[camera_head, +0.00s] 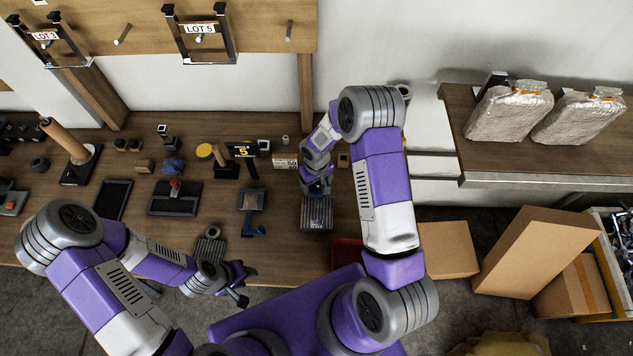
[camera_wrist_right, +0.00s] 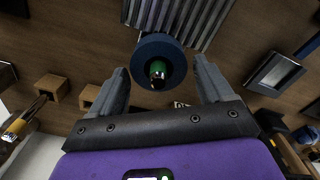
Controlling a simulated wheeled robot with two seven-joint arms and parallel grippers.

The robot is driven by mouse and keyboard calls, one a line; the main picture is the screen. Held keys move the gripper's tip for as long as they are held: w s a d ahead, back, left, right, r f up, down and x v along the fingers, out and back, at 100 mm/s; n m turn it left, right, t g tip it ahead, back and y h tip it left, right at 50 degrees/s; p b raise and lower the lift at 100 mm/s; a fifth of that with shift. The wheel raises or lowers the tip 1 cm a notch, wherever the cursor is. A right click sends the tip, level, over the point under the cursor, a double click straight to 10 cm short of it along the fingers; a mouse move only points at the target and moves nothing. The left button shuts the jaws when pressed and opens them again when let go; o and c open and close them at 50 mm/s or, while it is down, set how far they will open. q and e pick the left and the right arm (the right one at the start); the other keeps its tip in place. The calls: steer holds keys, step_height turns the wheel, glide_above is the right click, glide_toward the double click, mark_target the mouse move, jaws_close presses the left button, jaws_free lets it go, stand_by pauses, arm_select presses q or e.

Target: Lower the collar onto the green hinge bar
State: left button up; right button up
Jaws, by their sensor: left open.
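In the right wrist view a dark blue ring-shaped collar (camera_wrist_right: 160,50) lies between the fingers of my right gripper (camera_wrist_right: 160,75). The end of the green hinge bar (camera_wrist_right: 157,69) shows inside the collar's hole, so the collar is around the bar. How far down it sits I cannot tell. The right fingers are spread, with a gap on each side of the collar. In the head view the right gripper (camera_head: 316,187) is over the ribbed grey plate (camera_head: 317,213) and hides most of the collar and bar. My left gripper (camera_head: 241,284) is open and empty near the bench's front edge.
The wooden bench (camera_head: 280,230) holds several small items left of the right gripper, including a blue-handled tool (camera_head: 252,212) and a black tray (camera_head: 174,198). Cardboard boxes (camera_head: 447,250) are on the floor at right.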

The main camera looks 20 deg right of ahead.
step_height(320, 180, up, 8)
steer(key=shift+f, duration=0.2)
stand_by(0.5)
stand_by(0.6)
